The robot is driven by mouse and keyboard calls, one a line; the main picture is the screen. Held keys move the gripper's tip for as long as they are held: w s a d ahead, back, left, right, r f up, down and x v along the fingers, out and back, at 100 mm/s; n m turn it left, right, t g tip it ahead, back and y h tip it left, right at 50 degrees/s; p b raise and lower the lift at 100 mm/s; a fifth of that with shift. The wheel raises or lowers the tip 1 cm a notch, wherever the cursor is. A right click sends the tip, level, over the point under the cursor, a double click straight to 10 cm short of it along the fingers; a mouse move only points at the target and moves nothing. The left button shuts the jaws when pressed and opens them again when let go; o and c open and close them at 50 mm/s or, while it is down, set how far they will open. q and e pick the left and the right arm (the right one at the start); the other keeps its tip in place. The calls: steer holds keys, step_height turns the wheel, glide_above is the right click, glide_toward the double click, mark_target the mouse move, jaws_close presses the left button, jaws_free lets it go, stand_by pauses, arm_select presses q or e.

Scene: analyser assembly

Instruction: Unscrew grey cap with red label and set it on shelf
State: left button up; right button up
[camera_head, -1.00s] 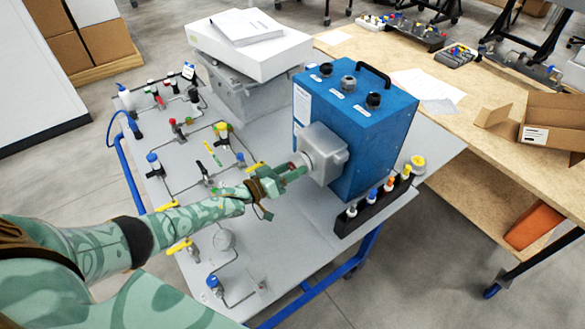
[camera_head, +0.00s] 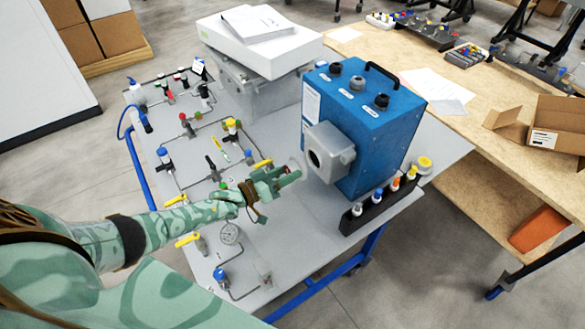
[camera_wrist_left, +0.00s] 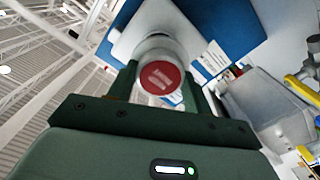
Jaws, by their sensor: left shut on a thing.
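My left gripper (camera_head: 287,176) is shut on the grey cap (camera_wrist_left: 158,45), whose red label (camera_wrist_left: 160,78) faces the camera between the two fingers in the left wrist view. In the head view the cap is hard to make out at the fingertips. The blue analyser box (camera_head: 375,140) stands to the right of the gripper. The grey housing (camera_head: 338,148) on its front has an open dark round hole facing the gripper. The gripper is a short way left of this hole, apart from it. My right gripper is not in view.
A black rack (camera_head: 384,207) with several coloured caps runs along the cart's right edge. Valves and tubing cover the left of the grey cart. A white box (camera_head: 258,45) stands behind. The wooden workbench (camera_head: 500,125) at right has a lower shelf (camera_head: 480,195).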

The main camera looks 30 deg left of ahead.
mark_target(288, 172)
arm_select(q)
steer(key=shift+p+v, duration=0.6)
steer(key=shift+v, duration=1.6)
